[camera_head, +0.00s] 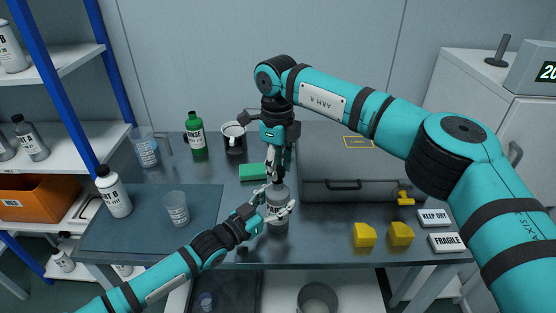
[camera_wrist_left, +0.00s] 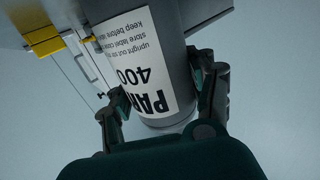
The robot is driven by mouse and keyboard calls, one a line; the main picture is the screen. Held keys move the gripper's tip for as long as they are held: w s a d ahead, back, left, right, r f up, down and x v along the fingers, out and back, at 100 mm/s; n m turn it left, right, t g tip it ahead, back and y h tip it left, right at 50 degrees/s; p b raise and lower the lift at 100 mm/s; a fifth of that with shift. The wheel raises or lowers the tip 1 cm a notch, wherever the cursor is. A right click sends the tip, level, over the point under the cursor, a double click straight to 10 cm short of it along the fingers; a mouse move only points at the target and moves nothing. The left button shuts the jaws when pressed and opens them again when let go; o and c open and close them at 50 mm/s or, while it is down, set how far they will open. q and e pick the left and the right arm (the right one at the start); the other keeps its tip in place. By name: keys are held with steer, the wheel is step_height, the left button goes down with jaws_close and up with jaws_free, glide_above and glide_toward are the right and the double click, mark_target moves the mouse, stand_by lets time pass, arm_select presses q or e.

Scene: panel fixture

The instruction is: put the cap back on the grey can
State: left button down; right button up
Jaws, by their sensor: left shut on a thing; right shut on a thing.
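The grey can (camera_head: 279,192) stands upright near the front middle of the table. My left gripper (camera_head: 272,205) is closed around its side from the lower left. In the left wrist view the can's label (camera_wrist_left: 148,65) shows between the two fingers (camera_wrist_left: 162,112), which press on both sides. My right gripper (camera_head: 277,172) points down directly over the can's top, shut on the cap. The cap is mostly hidden by the fingers, and I cannot tell whether it touches the can.
A grey case (camera_head: 350,190) lies right of the can, with yellow blocks (camera_head: 364,235) in front. A clear cup (camera_head: 176,210) and white bottle (camera_head: 113,192) stand left.

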mark_target(278, 204)
steer(key=shift+f, duration=0.1)
stand_by(0.4)
steer(key=shift+f, duration=0.75)
steer(key=shift+f, duration=0.55)
steer(key=shift+m, duration=0.3)
